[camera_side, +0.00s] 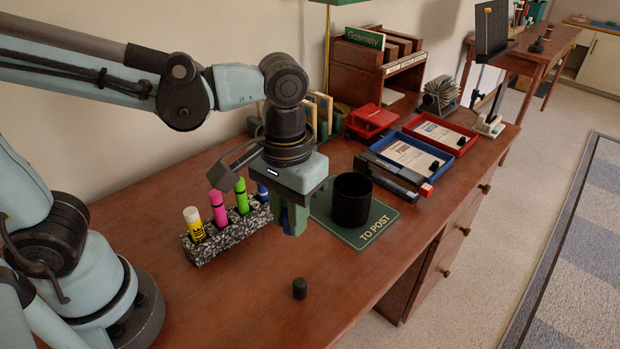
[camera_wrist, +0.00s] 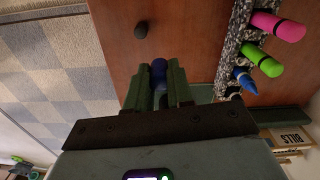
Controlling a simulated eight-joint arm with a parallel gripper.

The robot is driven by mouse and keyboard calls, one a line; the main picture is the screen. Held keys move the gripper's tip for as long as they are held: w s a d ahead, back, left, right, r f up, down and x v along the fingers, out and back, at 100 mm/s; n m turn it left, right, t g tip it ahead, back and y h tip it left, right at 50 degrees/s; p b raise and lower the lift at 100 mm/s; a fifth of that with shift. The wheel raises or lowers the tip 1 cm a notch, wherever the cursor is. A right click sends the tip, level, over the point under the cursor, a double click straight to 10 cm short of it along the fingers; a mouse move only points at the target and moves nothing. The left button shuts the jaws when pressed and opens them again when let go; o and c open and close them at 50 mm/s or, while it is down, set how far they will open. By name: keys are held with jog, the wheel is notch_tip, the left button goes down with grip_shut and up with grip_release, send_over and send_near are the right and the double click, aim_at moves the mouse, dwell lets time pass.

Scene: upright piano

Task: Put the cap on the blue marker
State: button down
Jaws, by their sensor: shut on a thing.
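The blue marker (camera_wrist: 243,78) stands in a speckled holder (camera_wrist: 236,40), its bare pointed tip showing in the wrist view. In the side view a little of the blue marker (camera_side: 262,191) shows behind my gripper. My gripper (camera_side: 291,222) is above the desk, beside the holder's right end. In the wrist view my gripper's green fingers (camera_wrist: 160,84) are shut on a small dark-blue piece that looks like the blue cap (camera_wrist: 159,66). The fingers hide part of it. It is apart from the marker.
A pink marker (camera_side: 218,208), a green marker (camera_side: 241,196) and a yellow stick (camera_side: 194,224) stand in the holder. A black cup (camera_side: 351,203) stands on a green mat (camera_side: 378,228) right of my gripper. A small dark cylinder (camera_side: 299,288) stands in front; desk around it is clear.

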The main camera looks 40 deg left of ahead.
jog(key=w+a+r+n, duration=0.2)
jog(key=w+a, duration=0.1)
jog(key=a, duration=0.5)
jog(key=w+a+r+n, duration=0.15)
jog(key=w+a, duration=0.25)
jog(key=a, duration=0.4)
jog(key=shift+n, duration=0.45)
jog(key=shift+s+d+f, duration=0.1)
jog(key=shift+s+f, duration=0.05)
jog(key=shift+f, duration=1.5)
jog(key=shift+s+d+f, duration=0.1)
jog(key=shift+f, duration=1.55)
jog(key=shift+f, duration=0.15)
jog(key=shift+c, duration=2.2)
grip_release()
notch_tip(320, 180, up, 7)
